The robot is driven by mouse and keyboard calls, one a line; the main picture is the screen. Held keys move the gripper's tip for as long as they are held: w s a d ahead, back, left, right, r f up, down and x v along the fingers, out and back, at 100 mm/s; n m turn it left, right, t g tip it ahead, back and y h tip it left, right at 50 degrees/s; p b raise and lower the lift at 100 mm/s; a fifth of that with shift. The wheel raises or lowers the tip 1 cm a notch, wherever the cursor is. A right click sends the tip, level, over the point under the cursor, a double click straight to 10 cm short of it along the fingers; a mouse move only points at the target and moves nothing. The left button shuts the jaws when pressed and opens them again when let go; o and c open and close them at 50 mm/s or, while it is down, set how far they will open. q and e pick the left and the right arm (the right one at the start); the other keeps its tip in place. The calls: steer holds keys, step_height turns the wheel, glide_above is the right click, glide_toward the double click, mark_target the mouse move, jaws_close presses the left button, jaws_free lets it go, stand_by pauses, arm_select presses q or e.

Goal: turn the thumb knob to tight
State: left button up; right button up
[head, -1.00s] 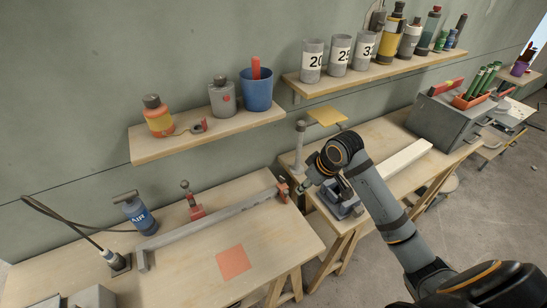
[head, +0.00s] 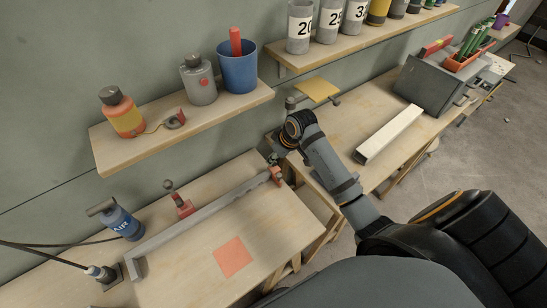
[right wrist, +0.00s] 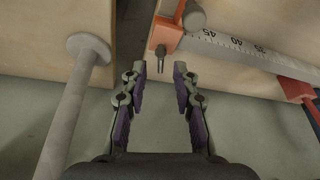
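The grey bar (head: 205,217) lies along the near bench with a red clamp (head: 184,207) part-way along it, topped by a round grey knob (head: 169,184). A second red-orange clamp (head: 277,175) is at the bar's right end. In the right wrist view this orange clamp (right wrist: 166,37) carries a grey rounded knob (right wrist: 194,17) beside the numbered scale (right wrist: 235,45). I cannot tell which knob is the thumb knob. My right gripper (right wrist: 160,72) is open and empty, its fingertips just short of a small dark pin below the orange clamp. My left gripper is not in view.
A grey post (right wrist: 65,120) stands left of my right gripper. A blue AIR canister (head: 117,220) and an orange square (head: 233,256) are on the bench. A shelf (head: 180,130) hangs above. A white bar (head: 390,134) lies on the far bench.

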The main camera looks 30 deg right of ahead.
steer(key=shift+w+a+f, duration=0.1)
steer(key=shift+f, duration=0.45)
steer(key=shift+w+f, duration=0.1)
steer(key=shift+f, duration=0.05)
jaws_close()
steer(key=m+p, duration=0.1)
steer(key=p, duration=0.1)
steer(key=m+p, duration=0.1)
steer(key=p, duration=0.1)
steer(key=shift+a+r+h, duration=0.1)
steer(key=shift+r+h, duration=0.3)
steer(key=shift+f+m+p, duration=0.3)
steer(key=shift+m+p, duration=0.2)
steer(key=shift+m, duration=0.1)
steer(key=shift+f+t, duration=0.1)
steer(key=shift+t, duration=0.2)
